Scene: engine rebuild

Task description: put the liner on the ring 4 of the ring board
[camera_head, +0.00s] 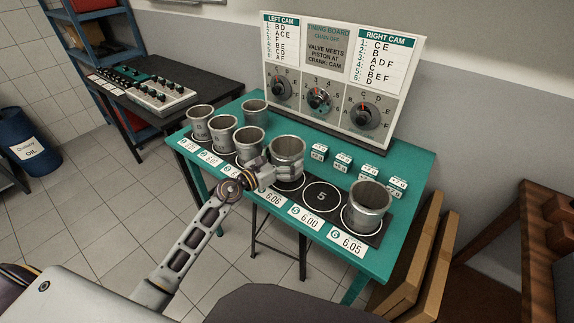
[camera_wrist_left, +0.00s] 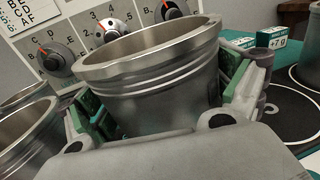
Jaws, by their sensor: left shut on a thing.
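The liner (camera_head: 287,148) is a grey metal cylinder with a flanged rim and grooves. It stands upright over the ring 4 place of the dark ring board (camera_head: 323,213); ring 4 is mostly hidden under it, and I cannot tell whether its base touches the board. My left gripper (camera_head: 266,173) is shut on the liner from the near left side. In the left wrist view the liner (camera_wrist_left: 150,85) sits between the two green-padded fingers. My right gripper is not in view.
Similar liners stand on the board's left places (camera_head: 200,122) and on ring 6 (camera_head: 369,207). Ring 5 (camera_head: 322,197) is empty. Another liner (camera_head: 254,112) stands behind on the green table. Small weight boxes (camera_head: 343,159) and the timing board (camera_head: 333,80) are behind.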

